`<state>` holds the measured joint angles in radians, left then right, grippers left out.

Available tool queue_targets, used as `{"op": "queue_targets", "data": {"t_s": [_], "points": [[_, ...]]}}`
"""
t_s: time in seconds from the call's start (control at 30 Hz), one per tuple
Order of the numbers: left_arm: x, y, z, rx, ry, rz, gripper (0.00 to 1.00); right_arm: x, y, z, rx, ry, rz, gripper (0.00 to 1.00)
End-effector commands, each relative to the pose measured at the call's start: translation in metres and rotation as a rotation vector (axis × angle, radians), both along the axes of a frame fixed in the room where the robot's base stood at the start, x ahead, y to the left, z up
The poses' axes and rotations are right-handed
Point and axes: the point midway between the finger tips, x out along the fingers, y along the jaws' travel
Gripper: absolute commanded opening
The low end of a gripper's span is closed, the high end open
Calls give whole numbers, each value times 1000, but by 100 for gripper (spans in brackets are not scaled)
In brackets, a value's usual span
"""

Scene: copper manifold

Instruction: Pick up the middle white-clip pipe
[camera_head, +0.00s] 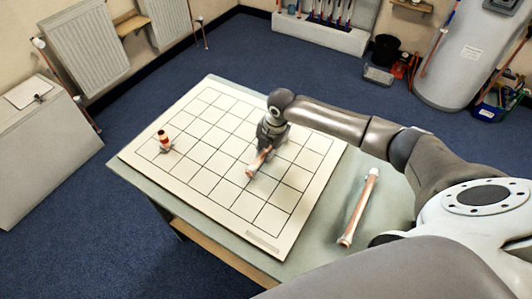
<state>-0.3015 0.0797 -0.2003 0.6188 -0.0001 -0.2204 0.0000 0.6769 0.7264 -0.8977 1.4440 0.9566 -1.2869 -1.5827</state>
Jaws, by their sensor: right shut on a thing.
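My right gripper (270,143) is over the white gridded board (222,189), near its middle right. It is shut on a short copper pipe (259,161) with a pale end. The gripper hides part of this pipe, and I cannot tell whether it touches the board. A longer copper pipe (359,207) with white ends lies on the table to the right of the board. My left gripper is not in view.
The board lies on a grey-green table (386,203) with a wooden lower part. My right arm spans the table's right side. A grey cabinet (38,139) and radiators (84,48) stand at the left, a cylinder tank (466,56) at the back right. Much of the board is clear.

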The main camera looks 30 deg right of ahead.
Motion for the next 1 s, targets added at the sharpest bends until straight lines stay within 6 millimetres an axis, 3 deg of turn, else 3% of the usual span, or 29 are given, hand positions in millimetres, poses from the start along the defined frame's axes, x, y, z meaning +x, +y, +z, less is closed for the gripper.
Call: {"op": "queue_targets", "data": {"t_s": [0.13, 0.47, 0.7, 1.0], "points": [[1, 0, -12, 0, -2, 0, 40, 1, -2, 21, 0, -7, -1, 0], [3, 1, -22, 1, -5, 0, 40, -33, -38, 77, -4, -6, -1, 0], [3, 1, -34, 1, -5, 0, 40, -67, -73, 97, -6, -1, -2, 0], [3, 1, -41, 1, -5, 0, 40, -90, -97, 114, -1, -2, -2, 0]]}}
